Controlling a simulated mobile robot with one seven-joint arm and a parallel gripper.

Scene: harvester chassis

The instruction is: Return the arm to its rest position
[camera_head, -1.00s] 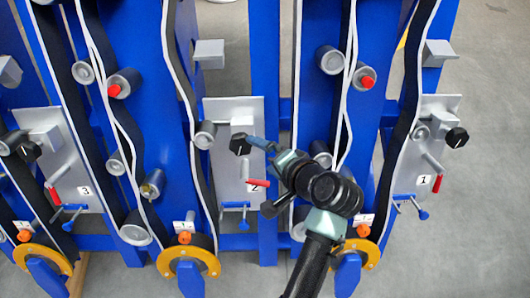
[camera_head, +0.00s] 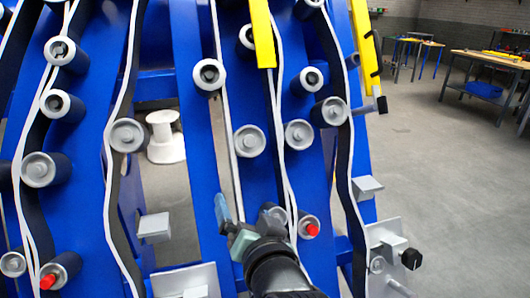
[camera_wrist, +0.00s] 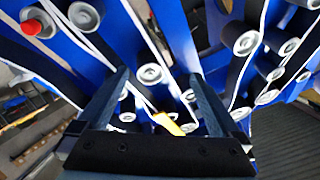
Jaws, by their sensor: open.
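My gripper (camera_head: 222,212) is at the lower middle of the head view, in front of the blue harvester chassis (camera_head: 187,60). In the wrist view my gripper (camera_wrist: 158,82) shows its two fingers wide apart with nothing held between them. Rollers and white-edged black belts of the chassis show behind the fingers. In the head view a red-tipped roller (camera_head: 308,228) is just right of my arm. Whether the fingers touch the chassis cannot be told.
A yellow bar (camera_head: 262,35) and another yellow part (camera_head: 364,40) stand at the top of the chassis. Grey blocks (camera_head: 154,227) jut out from it. A workbench (camera_head: 487,61) stands far right. The grey floor right of the chassis is clear.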

